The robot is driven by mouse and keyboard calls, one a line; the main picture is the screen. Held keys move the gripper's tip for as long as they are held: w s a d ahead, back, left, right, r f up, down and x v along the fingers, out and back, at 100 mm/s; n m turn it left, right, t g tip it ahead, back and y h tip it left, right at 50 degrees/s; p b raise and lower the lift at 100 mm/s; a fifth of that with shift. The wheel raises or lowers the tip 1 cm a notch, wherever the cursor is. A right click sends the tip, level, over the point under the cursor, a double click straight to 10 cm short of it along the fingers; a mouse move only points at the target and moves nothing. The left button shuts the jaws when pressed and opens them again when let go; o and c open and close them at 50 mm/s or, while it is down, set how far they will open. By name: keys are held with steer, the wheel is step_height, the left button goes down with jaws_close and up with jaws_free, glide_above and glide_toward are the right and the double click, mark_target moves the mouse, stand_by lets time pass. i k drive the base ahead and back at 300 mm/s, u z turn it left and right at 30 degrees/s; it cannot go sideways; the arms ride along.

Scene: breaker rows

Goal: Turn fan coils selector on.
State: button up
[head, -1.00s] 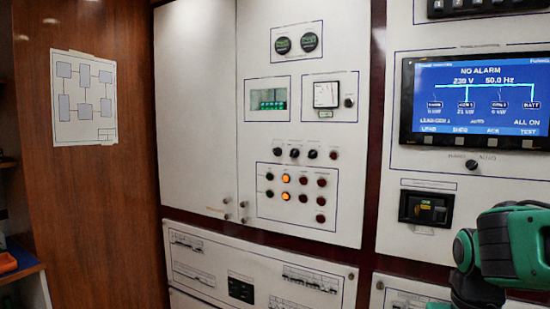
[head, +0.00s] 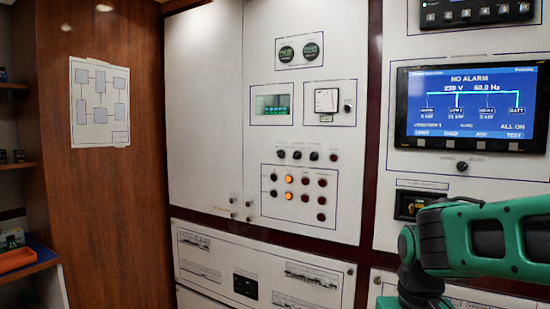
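A white control panel (head: 258,225) faces me, and its labels are too small to read, so I cannot tell which control is the fan coils selector. A row of small dark knobs (head: 297,155) sits on its middle part, with a dark red button (head: 334,157) at the right end. Below, a framed group holds dark knobs, dark red buttons (head: 322,181) and two lit orange lamps (head: 289,179). My green and black arm enters at the lower right. My gripper is not in view.
A blue-lit display (head: 472,105) reading "NO ALARM" is at the right. Breaker rows (head: 312,276) lie on the lower panel. A wooden wall (head: 100,200) with a paper diagram (head: 100,103) and shelves stand at the left.

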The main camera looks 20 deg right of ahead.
mark_target(281, 154)
steer(key=u, duration=0.05)
steer(key=i, duration=1)
steer(key=z, duration=0.05)
